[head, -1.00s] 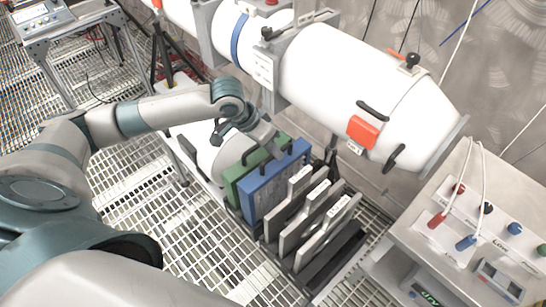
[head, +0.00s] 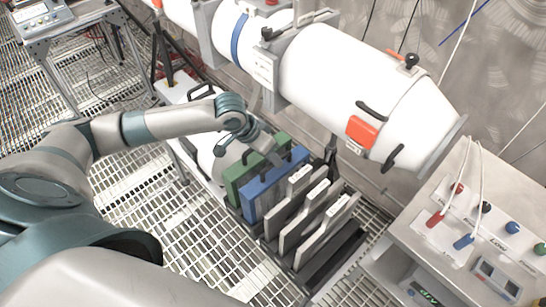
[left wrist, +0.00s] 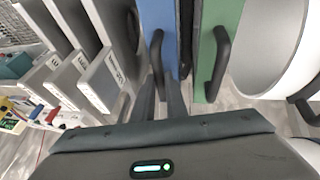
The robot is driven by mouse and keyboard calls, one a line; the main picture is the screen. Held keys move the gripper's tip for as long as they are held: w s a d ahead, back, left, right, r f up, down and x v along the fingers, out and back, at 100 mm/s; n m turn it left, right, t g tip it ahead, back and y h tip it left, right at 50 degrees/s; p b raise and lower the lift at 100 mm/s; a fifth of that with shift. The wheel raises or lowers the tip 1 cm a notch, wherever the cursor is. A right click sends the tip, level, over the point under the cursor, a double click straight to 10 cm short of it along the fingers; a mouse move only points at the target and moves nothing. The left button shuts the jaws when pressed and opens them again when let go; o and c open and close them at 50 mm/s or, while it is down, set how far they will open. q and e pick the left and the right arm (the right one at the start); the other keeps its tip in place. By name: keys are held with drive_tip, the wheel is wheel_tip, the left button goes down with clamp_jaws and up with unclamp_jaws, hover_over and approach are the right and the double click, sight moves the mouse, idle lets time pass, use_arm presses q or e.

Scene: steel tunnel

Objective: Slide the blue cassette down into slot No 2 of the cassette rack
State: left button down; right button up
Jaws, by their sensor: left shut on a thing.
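The blue cassette (head: 266,192) stands upright in the cassette rack (head: 302,282), between a green cassette (head: 238,184) and grey labelled panels. My left gripper (head: 275,157) is above the blue cassette and shut on its dark handle. In the left wrist view the blue cassette (left wrist: 161,20) is just beyond the fingers (left wrist: 162,95), with its handle between them. The lower part of the blue cassette is hidden in the rack, and I cannot read which slot it is in. My right gripper is not in view.
Several grey panels (head: 308,215) with white labels stand right of the blue cassette. A large white cylinder (head: 330,85) with an orange box passes behind the rack. A grey console (head: 470,215) with cables stands at the right. Open grating (head: 185,255) lies in front.

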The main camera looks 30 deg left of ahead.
use_arm(q)
drive_tip(key=c, duration=1.8)
unclamp_jaws()
drive_tip(key=shift+o, duration=0.2)
drive_tip(key=shift+s+a+r, duration=0.1)
drive_tip(key=shift+a+r, duration=0.05)
drive_tip(key=shift+r, duration=0.3)
drive_tip(key=b+v, duration=0.2)
drive_tip(key=v, duration=0.9)
drive_tip(key=shift+r, duration=0.1)
